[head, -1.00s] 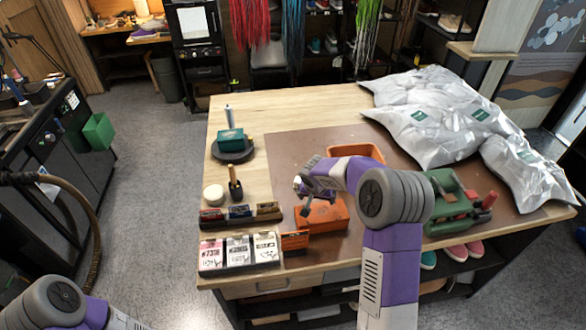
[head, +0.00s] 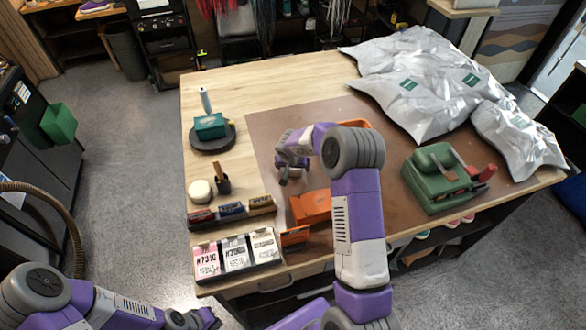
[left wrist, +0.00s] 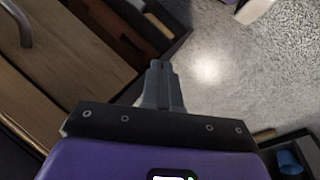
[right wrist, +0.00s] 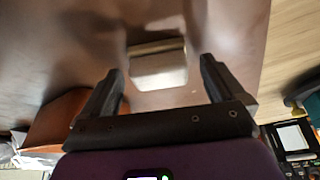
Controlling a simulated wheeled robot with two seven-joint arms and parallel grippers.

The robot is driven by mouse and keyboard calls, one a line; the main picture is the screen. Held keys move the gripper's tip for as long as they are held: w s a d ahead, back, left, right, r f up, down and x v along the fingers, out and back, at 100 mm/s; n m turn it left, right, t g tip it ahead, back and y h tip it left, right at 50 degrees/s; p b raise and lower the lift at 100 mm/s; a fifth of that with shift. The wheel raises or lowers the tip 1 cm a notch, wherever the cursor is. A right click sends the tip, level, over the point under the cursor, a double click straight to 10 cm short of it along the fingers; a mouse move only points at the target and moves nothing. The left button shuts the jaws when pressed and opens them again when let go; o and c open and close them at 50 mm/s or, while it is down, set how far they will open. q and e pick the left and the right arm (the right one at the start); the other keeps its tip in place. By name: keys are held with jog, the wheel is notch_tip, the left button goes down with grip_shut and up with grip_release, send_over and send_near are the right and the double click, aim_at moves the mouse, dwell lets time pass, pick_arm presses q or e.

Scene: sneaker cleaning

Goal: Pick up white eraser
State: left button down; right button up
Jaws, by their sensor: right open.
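A pale, off-white block (right wrist: 158,66), which looks like the white eraser, lies on the brown mat in the right wrist view. My right gripper (right wrist: 160,80) is open, with the block ahead of its fingertips and between their lines; the fingers do not grip it. In the head view my right gripper (head: 287,172) is over the left part of the mat, and the block cannot be made out there. My left gripper (left wrist: 158,68) is shut and empty in the left wrist view; it shows at the bottom edge of the head view (head: 204,318).
An orange box (head: 312,206) stands close to my right gripper. A green machine (head: 438,178) and silver bags (head: 425,92) are to the right.

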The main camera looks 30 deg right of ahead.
jog(key=shift+f, duration=0.25)
jog(key=c, duration=1.2)
notch_tip(320, 180, up, 10)
jog(key=shift+r, duration=0.1)
jog(key=shift+c, duration=0.2)
jog(key=o, duration=0.5)
jog(key=shift+c, duration=1.4)
